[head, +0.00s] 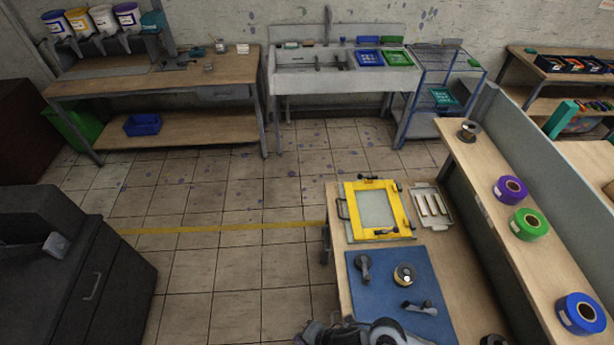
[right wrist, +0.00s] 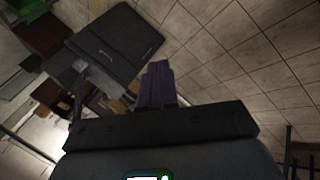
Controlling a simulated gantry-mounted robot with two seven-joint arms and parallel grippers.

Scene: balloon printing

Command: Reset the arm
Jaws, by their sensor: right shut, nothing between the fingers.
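My right gripper (head: 316,332) shows at the bottom edge of the head view, with part of my right arm beside it, just in front of the workbench. In the right wrist view its dark fingers (right wrist: 157,84) are together and hold nothing. They point out over the tiled floor toward a dark cabinet. My left gripper does not show in either view.
The workbench carries a blue mat (head: 390,285) with several small tools, a yellow frame (head: 350,205) and a white tray (head: 431,206). A shelf with tape rolls (head: 530,224) runs along the right. A dark cabinet (head: 120,285) stands at left. The tiled floor (head: 235,185) between is clear.

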